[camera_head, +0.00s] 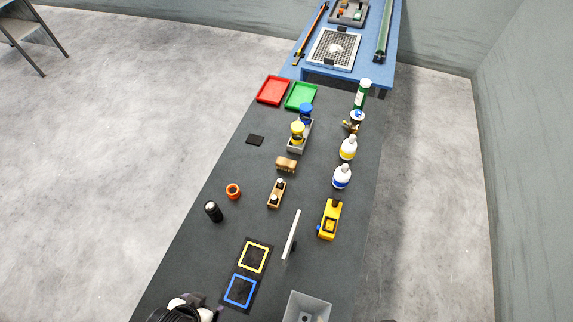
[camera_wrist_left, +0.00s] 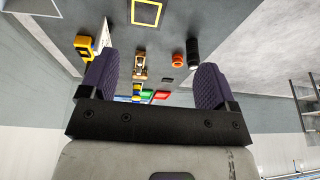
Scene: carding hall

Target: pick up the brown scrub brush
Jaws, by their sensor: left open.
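The brown scrub brush (camera_head: 286,164) lies near the middle of the dark table in the head view, just beyond a wooden block with pale knobs (camera_head: 276,194). My left gripper (camera_head: 190,308) is at the bottom left of the head view, well short of the brush and partly cut off by the frame. In the left wrist view its two purple fingers (camera_wrist_left: 157,65) are wide apart with nothing between them. The wooden block (camera_wrist_left: 140,66) shows there beyond the fingers; I cannot clearly make out the brush behind it. My right gripper is not seen.
A black bottle (camera_head: 213,211) and an orange ring (camera_head: 233,191) stand left of the block. A white upright panel (camera_head: 291,235), a yellow toy vehicle (camera_head: 329,219) and white bottles (camera_head: 342,177) are to the right. Yellow (camera_head: 253,257) and blue (camera_head: 240,290) frames lie nearer.

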